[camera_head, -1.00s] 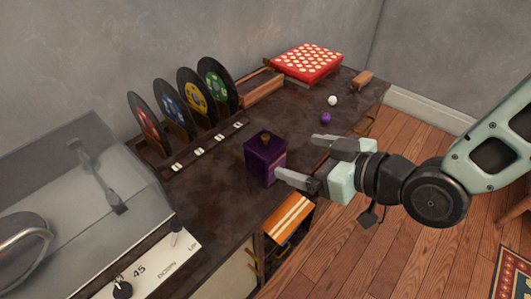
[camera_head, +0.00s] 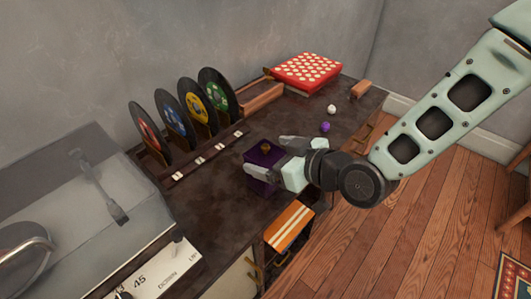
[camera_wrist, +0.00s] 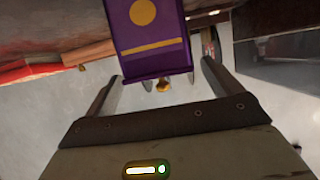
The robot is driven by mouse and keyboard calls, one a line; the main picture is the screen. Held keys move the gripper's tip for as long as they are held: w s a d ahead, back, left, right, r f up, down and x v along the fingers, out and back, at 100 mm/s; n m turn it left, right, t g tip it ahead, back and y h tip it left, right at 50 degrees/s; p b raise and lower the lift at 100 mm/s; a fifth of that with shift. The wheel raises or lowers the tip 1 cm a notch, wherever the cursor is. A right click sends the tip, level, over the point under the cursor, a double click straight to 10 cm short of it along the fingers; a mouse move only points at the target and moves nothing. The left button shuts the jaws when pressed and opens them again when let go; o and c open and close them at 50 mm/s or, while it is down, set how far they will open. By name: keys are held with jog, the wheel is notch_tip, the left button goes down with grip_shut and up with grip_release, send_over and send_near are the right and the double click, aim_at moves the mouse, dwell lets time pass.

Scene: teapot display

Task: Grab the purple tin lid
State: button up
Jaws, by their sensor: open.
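The purple tin (camera_head: 258,186) stands upright on the dark counter. Its purple lid (camera_head: 263,156) is on top with a small brass knob. In the wrist view the tin (camera_wrist: 147,30) appears upside down, with a gold disc on its face; the lid (camera_wrist: 158,68) and knob (camera_wrist: 163,87) point down. My gripper (camera_head: 272,156) is open at lid height, with one finger in front of the tin and one behind it. In the wrist view the open fingertips (camera_wrist: 162,70) lie to either side of the lid, with visible gaps. The near finger hides part of the tin.
Several records (camera_head: 180,118) stand in a rack at the back left. A glass-lidded record player (camera_head: 75,200) is at the left. A red dotted box (camera_head: 307,71), a white ball (camera_head: 332,109) and a purple ball (camera_head: 325,127) lie farther back. An orange striped item (camera_head: 289,226) is at the counter's front.

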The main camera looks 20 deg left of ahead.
jog(key=c, duration=1.1)
jog(key=shift+r, duration=0.1)
